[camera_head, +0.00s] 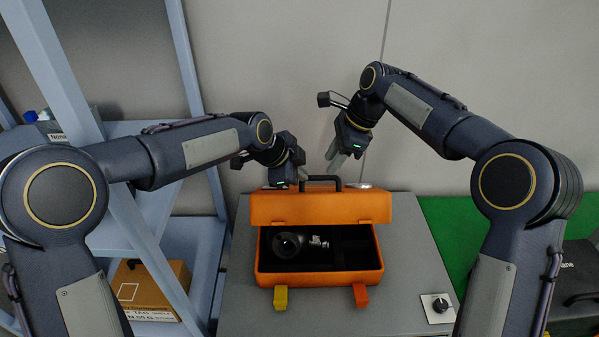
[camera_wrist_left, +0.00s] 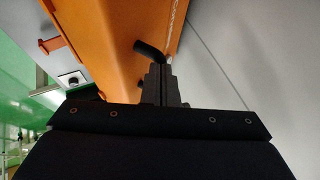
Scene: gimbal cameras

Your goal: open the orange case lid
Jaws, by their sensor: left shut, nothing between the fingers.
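The orange case (camera_head: 320,279) sits on the grey table, and its orange lid (camera_head: 320,208) is raised at the back, showing the dark interior. A black handle (camera_head: 320,179) stands at the lid's upper edge. A dark round camera-like object (camera_head: 288,243) lies inside. My left gripper (camera_head: 303,175) is shut and empty, close by the lid's upper edge. In the left wrist view its closed fingers (camera_wrist_left: 157,72) are beside the black handle (camera_wrist_left: 149,49) and orange lid (camera_wrist_left: 118,40); contact is unclear. My right gripper (camera_head: 338,162) hangs above and behind the lid; its finger gap is unclear.
Yellow (camera_head: 280,298) and orange (camera_head: 360,296) latches hang at the case front. A small white plate with a black knob (camera_head: 439,306) is on the table (camera_head: 410,255) at right. Blue shelving (camera_head: 190,232) with a cardboard box (camera_head: 150,290) stands left; a wall is behind.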

